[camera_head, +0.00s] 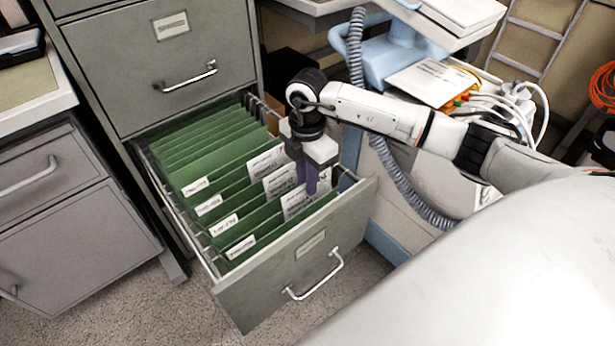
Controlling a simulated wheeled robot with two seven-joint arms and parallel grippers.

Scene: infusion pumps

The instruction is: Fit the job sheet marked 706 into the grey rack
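An open grey cabinet drawer (228,294) holds a row of green hanging folders (205,150). Several white printed sheets stand among the folders on the right side, one further back (264,160) and one nearer the front (295,202). Their print is too small to read, so I cannot tell which is marked 706. I cannot identify a separate grey rack. My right gripper (312,185) points down over the drawer's right side, with its dark purple fingers among the white sheets. Whether it grips a sheet is unclear. My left gripper is out of view.
A shut cabinet drawer with a metal handle (186,78) stands above the open one. A grey drawer unit (50,215) is at the left. A blue machine with a coiled grey hose (405,185) and cables stands close on the right. Carpet is free below.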

